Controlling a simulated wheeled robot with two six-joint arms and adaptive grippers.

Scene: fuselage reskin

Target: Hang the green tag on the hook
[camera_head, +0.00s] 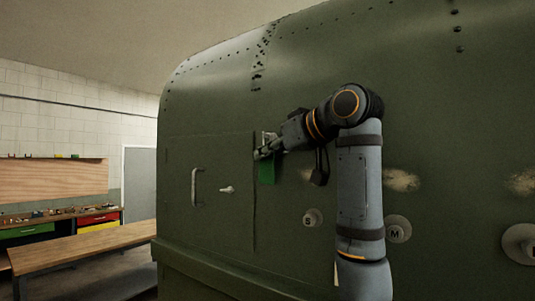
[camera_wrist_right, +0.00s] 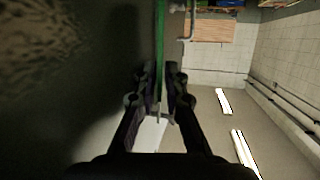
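The green tag (camera_head: 267,173) hangs down at the fingertips of my right gripper (camera_head: 263,152), close to the dark green fuselage skin. In the right wrist view the tag (camera_wrist_right: 160,45) shows edge-on as a thin green strip between the two fingers of my right gripper (camera_wrist_right: 160,88), which look closed on it. A small pale bracket (camera_head: 268,137), which may be the hook, shows on the skin just above the fingers. The gripper partly covers it, and I cannot tell whether the tag touches it. My left gripper is not in view.
The fuselage wall (camera_head: 290,80) fills most of the head view. A handle (camera_head: 196,187) and a small latch (camera_head: 227,189) stick out left of the gripper. A wooden bench (camera_head: 85,247) stands at left.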

